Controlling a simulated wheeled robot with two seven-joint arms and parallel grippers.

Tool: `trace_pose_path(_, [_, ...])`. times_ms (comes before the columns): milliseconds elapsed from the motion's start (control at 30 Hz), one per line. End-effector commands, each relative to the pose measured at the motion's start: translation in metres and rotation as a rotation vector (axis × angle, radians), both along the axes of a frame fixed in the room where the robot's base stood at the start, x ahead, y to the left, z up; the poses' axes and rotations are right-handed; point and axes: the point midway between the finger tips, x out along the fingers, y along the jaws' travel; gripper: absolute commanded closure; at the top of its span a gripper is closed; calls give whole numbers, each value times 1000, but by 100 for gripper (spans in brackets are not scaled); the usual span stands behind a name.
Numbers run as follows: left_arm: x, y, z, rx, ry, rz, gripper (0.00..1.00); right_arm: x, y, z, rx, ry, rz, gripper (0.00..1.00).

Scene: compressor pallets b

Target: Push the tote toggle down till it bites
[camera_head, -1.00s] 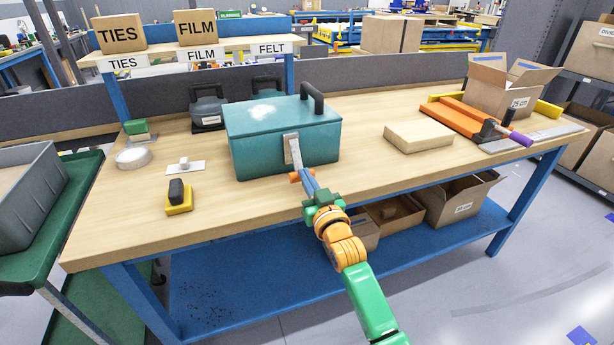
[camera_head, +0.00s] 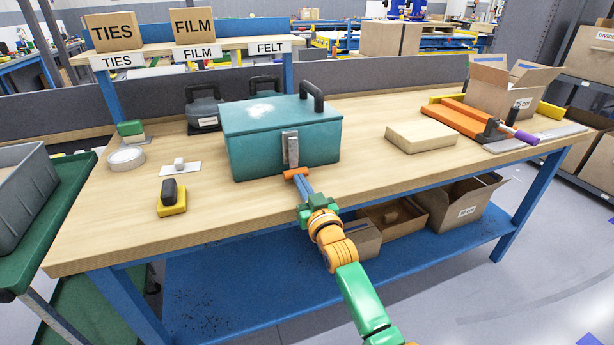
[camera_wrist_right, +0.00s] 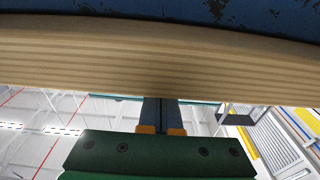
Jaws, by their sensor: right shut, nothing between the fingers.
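The tote is a teal lidded case (camera_head: 255,140) with a dark handle on its lid, standing on the workbench in the head view. Its toggle (camera_head: 291,149) is a grey metal latch on the front face, standing upright and looking close against the wall. My right gripper (camera_head: 296,174) is shut and empty, just below the toggle by the tote's lower front edge. Whether it touches the toggle is unclear. In the right wrist view the closed fingers (camera_wrist_right: 160,113) show in front of the bench edge, and the toggle cannot be made out. My left gripper is out of view.
The wooden workbench (camera_head: 120,225) holds a yellow-and-black block (camera_head: 171,198), a tape roll (camera_head: 126,158) and a small white plate (camera_head: 181,168) left of the tote. Bare wood lies between tote and slab.

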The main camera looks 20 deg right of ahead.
Motion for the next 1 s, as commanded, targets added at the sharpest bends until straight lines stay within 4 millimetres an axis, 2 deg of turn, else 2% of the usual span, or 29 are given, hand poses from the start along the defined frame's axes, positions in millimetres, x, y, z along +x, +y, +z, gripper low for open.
trace_pose_path(667, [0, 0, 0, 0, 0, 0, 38, -2, 0, -1, 0, 1, 0, 100])
trace_pose_path(767, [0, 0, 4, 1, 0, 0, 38, -12, -1, -2, 0, 2, 0, 100])
trace_pose_path(1000, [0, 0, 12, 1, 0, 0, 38, -53, -2, -3, 0, -2, -1, 100])
